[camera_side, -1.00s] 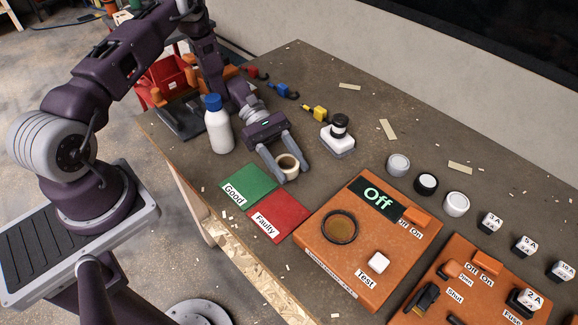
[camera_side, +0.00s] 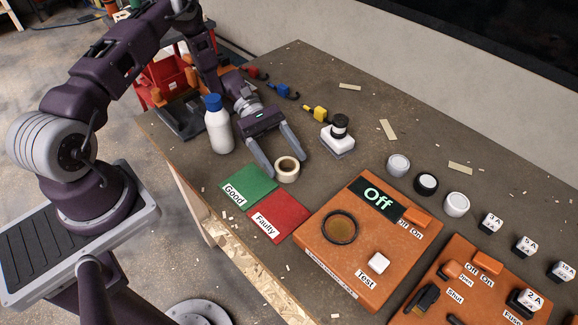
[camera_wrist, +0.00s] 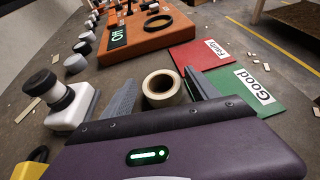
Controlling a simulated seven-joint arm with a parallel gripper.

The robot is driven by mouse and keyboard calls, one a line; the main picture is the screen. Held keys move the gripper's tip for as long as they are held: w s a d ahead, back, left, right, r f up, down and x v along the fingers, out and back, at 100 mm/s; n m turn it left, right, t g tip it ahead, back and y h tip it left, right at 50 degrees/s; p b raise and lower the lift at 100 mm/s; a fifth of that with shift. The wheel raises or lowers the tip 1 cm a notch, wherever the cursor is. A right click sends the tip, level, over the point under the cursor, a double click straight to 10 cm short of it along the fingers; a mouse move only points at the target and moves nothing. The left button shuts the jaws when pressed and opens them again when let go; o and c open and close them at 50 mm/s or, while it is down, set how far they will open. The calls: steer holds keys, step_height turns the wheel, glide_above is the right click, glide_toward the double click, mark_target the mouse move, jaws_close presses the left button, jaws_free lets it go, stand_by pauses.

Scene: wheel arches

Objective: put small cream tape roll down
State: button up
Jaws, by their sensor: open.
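The small cream tape roll (camera_side: 287,168) rests flat on the table just beyond the green Good card. My gripper (camera_side: 283,164) is open, with its two fingers spread around the roll's near side and the palm drawn back toward the bottle. In the wrist view the roll (camera_wrist: 163,86) lies between and slightly ahead of the fingertips (camera_wrist: 163,92). I see a gap between the roll and the left finger there; whether the right finger touches it I cannot tell.
The green Good card (camera_side: 247,184) and red Faulty card (camera_side: 279,216) lie in front. A white bottle (camera_side: 218,128) with a blue cap stands left of my gripper. A white block with a black-topped knob (camera_side: 338,140) stands right. The orange Off/Test box (camera_side: 322,262) is nearer.

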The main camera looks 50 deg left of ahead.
mark_target(282, 161)
step_height(282, 161, up, 7)
steer(key=shift+a+r, duration=0.1)
steer(key=s+d+r+m+y, duration=0.1)
steer(key=s+r+m+y, duration=0.35)
steer(key=r, duration=0.35)
steer(key=s+d+r+m+y, duration=0.1)
steer(key=s+r+m+y, duration=0.35)
steer(key=r, duration=0.35)
steer(key=s+a+r+m+t+y, duration=0.1)
steer(key=s+r+m+t+y, duration=0.1)
steer(key=s, duration=0.4)
steer(key=s+a+r+m+t+y, duration=0.2)
steer(key=s+r+m+t, duration=0.2)
steer(key=s+m+t, duration=0.1)
steer(key=shift+s+r, duration=0.2)
steer(key=shift+s, duration=0.6)
